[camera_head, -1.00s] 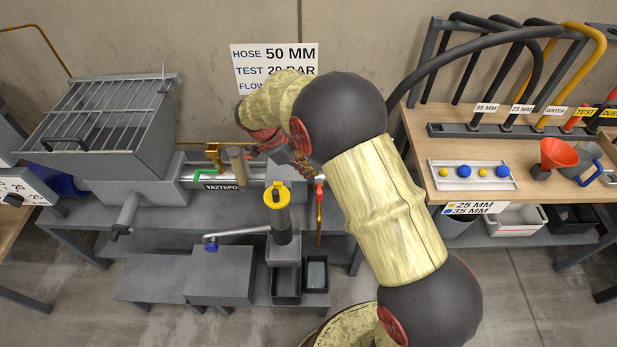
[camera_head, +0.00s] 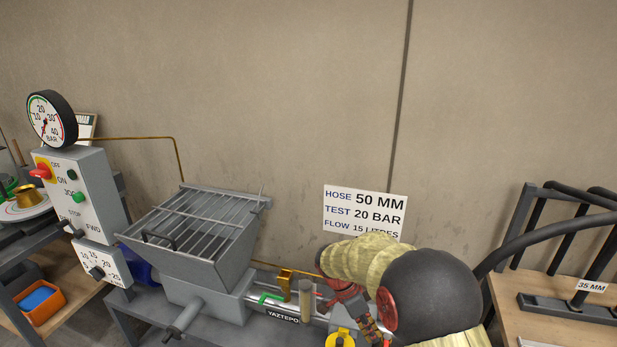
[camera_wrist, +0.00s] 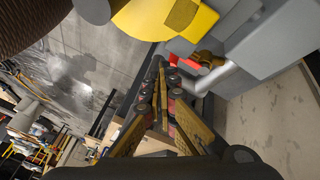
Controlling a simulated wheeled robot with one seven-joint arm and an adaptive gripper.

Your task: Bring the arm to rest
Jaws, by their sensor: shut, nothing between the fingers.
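My arm reaches in from the lower right of the head view, with its sleeved forearm (camera_head: 365,257) in front of the pump bench. My gripper (camera_wrist: 160,78) shows in the wrist view with its fingers closed together and nothing between them. In the head view only part of it shows, near the pump's pipe, partly behind the forearm. In the wrist view a yellow part (camera_wrist: 165,22) and grey metal pieces lie close beyond the fingertips. I cannot tell whether the fingers touch any of them.
The grated hopper (camera_head: 195,238) stands left of my arm. A control box (camera_head: 83,195) and pressure gauge (camera_head: 52,119) stand farther left. A wall sign (camera_head: 364,213) hangs behind. A hose rack (camera_head: 570,308) stands at the right. The wall above is clear.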

